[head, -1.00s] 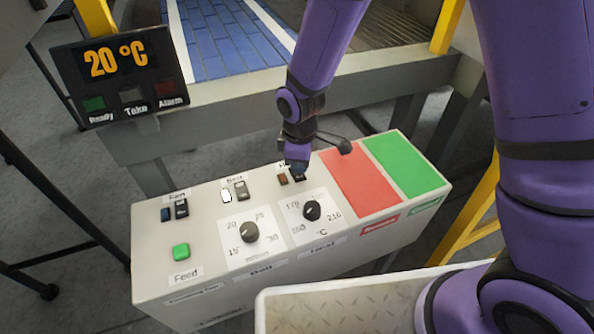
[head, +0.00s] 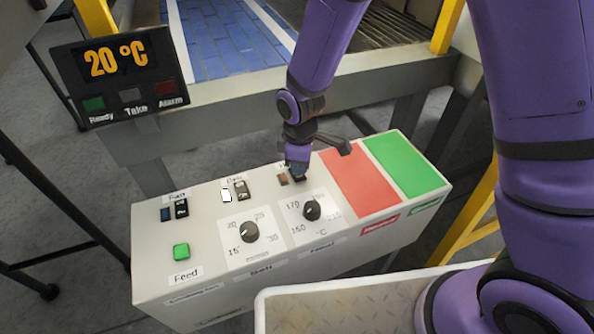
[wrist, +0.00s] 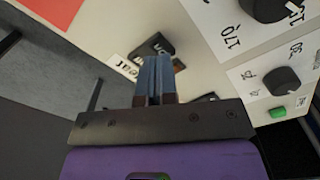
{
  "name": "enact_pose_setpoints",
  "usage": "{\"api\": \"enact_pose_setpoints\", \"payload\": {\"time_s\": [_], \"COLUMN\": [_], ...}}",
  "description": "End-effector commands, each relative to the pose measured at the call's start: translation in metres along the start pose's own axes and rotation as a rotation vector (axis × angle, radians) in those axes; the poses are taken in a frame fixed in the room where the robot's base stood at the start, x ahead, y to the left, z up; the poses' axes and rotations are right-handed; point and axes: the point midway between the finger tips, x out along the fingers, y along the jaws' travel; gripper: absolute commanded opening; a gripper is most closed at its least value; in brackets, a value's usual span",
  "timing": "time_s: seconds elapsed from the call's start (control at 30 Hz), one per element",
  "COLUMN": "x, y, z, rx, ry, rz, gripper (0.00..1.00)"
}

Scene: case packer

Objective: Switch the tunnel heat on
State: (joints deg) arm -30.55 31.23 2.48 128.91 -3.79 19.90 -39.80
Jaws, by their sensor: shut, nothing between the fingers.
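The heat switch (head: 299,179) is a small black rocker on the white control box, partly hidden by my gripper in the head view. In the wrist view the heat switch (wrist: 152,46) lies just beyond the fingertips, beside a label ending in "eat". A dull brown lamp (head: 283,180) sits to its left and looks unlit. My gripper (head: 297,168) is shut and empty, its blue fingers (wrist: 154,72) pointing down at the switch. I cannot tell whether the tips touch it. The display (head: 115,62) reads 20 °C.
On the control box (head: 215,282) are the belt switch (head: 241,190) with a white lamp, another rocker (head: 181,208), a green feed button (head: 181,251), two dials (head: 249,232) (head: 312,210), and red (head: 358,182) and green (head: 405,166) pads. A pale tray (head: 345,288) is in front.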

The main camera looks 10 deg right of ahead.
Motion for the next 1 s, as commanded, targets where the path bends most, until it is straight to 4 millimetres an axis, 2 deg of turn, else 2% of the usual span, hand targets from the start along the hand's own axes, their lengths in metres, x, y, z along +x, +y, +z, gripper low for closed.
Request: {"api": "enact_pose_setpoints", "payload": {"time_s": [1.0], "x": [0.013], "y": [0.000], "z": [0.000], "rx": [0.000], "ry": [-0.001], "rz": [0.000], "gripper": [0.00]}}
